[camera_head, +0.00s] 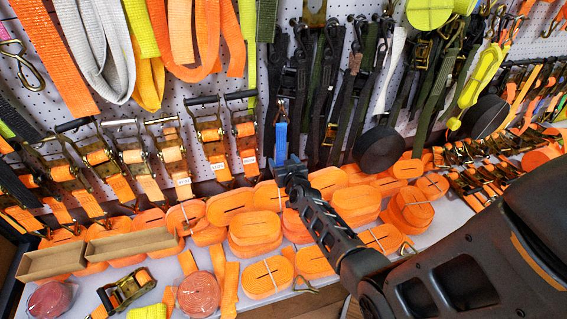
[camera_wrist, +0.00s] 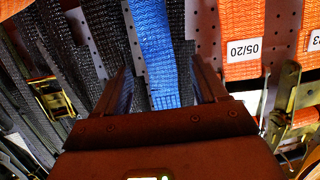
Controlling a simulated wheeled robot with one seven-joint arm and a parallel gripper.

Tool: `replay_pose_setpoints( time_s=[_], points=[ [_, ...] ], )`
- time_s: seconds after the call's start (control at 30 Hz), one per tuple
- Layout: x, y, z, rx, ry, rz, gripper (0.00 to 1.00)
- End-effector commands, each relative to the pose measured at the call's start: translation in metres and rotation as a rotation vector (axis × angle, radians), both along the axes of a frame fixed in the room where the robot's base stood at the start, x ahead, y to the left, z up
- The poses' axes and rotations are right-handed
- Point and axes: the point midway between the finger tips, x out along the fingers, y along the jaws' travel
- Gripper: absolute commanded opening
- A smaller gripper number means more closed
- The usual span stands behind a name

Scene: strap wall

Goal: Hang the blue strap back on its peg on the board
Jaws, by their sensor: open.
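The blue strap (camera_head: 281,141) hangs upright in front of the white pegboard (camera_head: 226,92), among dark straps, with a dark fitting at its top. My gripper (camera_head: 290,168) is at the strap's lower end. In the wrist view the blue strap (camera_wrist: 152,42) runs down between the two spread fingers of my gripper (camera_wrist: 165,78), and its stitched lower end shows there. The gripper is open, with gaps beside the strap. The head view does not show clearly whether the strap's top sits on a peg.
Black straps (camera_head: 325,100) hang close on the right. Orange ratchet straps (camera_head: 210,140) hang on the left. Rolled orange straps (camera_head: 255,228) cover the shelf below, under my arm. A cardboard tray (camera_head: 132,244) stands at the left. In the wrist view, orange webbing (camera_wrist: 250,35) is near the right finger.

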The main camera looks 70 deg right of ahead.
Motion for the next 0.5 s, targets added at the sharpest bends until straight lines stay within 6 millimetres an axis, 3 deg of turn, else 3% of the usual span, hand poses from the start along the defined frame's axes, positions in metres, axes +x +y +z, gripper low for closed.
replay_pose_setpoints(
  time_s=[0.27, 0.5],
  points=[
    [-0.003, 0.004, 0.0, 0.002, 0.002, 0.001, 0.71],
    [-0.026, 0.031, 0.011, 0.002, 0.002, 0.001, 0.71]
  ],
)
